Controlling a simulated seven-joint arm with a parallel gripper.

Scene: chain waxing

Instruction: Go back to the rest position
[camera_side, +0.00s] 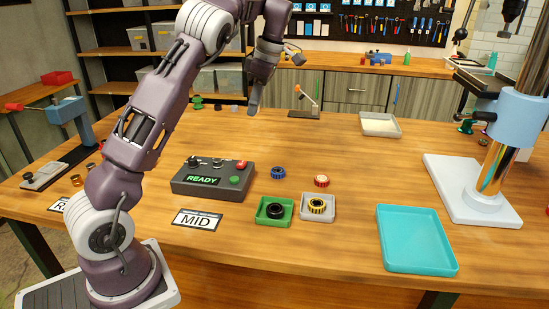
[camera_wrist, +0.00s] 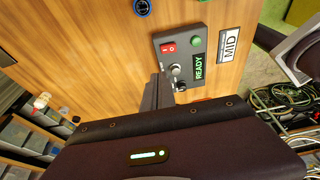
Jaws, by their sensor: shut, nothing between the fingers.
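My gripper (camera_side: 254,108) is shut and empty. In the side view it hangs fingers-down above the back middle of the wooden table (camera_side: 345,160), behind the control box. In the wrist view the shut fingers (camera_wrist: 152,92) point at the table beside the control box (camera_wrist: 183,62). The grey control box (camera_side: 212,178) has a lit READY display, knobs, a red switch and a green button. A MID card (camera_side: 197,219) lies in front of it.
A green tray (camera_side: 275,221) holds a black ring, and a grey tray (camera_side: 331,214) holds a yellow ring. A blue ring (camera_side: 278,172) and a red ring (camera_side: 321,181) lie loose. An empty turquoise tray (camera_side: 415,240) and a press column (camera_side: 510,120) stand right.

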